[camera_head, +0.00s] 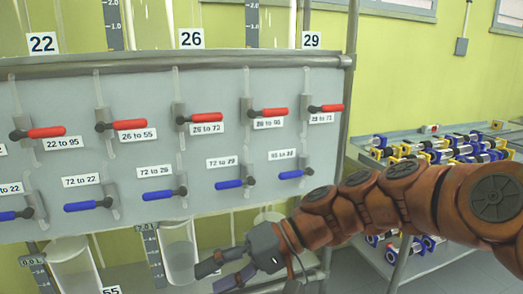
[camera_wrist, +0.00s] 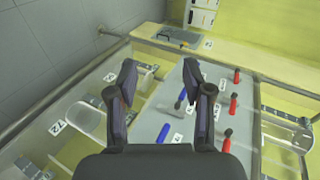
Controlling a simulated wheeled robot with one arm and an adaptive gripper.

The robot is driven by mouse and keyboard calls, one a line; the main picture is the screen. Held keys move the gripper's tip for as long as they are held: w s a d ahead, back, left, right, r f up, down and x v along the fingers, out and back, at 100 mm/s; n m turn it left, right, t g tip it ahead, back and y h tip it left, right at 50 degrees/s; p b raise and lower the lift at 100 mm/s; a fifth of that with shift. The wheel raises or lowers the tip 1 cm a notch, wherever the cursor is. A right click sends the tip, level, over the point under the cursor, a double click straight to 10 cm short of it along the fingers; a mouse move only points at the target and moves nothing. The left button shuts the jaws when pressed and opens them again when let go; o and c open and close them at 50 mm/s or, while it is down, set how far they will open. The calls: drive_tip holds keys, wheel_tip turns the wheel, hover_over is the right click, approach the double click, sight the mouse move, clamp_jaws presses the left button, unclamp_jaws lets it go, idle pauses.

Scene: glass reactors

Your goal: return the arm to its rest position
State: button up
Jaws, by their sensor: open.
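My arm (camera_head: 380,205) reaches in from the right of the head view, orange-brown and stretched to the left. My gripper (camera_head: 222,271) is in front of the lower edge of the grey valve panel (camera_head: 215,100), below the blue handles. In the wrist view my gripper (camera_wrist: 160,85) has its two dark fingers spread wide with nothing between them. The panel (camera_wrist: 155,110) lies beyond the fingers, seen at a slant. No handle is held.
The panel carries red handles (camera_head: 200,118) above blue handles (camera_head: 158,196), with number labels. Glass vessels (camera_head: 178,252) stand below it, close to my gripper. A metal shelf (camera_head: 430,160) with colourful parts stands at the right, behind my arm.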

drive_tip(key=s+d+f+m+h, duration=0.1)
drive_tip(key=s+d+f+h, duration=0.5)
drive_tip(key=s+d+f, duration=0.4)
drive_tip(key=s+d+f+m+h, duration=0.2)
drive_tip(key=s+d+f+h, duration=0.1)
drive_tip(key=d, duration=0.5)
drive_tip(key=s+d+f+m+h, duration=0.1)
drive_tip(key=s+d+f+h, duration=0.25)
drive_tip(key=d, duration=0.45)
wheel_tip(320, 180, up, 26)
drive_tip(key=t+p, duration=0.1)
drive_tip(key=p, duration=2.3)
drive_tip(key=shift+s+a+p, duration=0.25)
drive_tip(key=shift+s+p, duration=0.1)
drive_tip(key=shift+f, duration=0.1)
drive_tip(key=shift+c, duration=0.4)
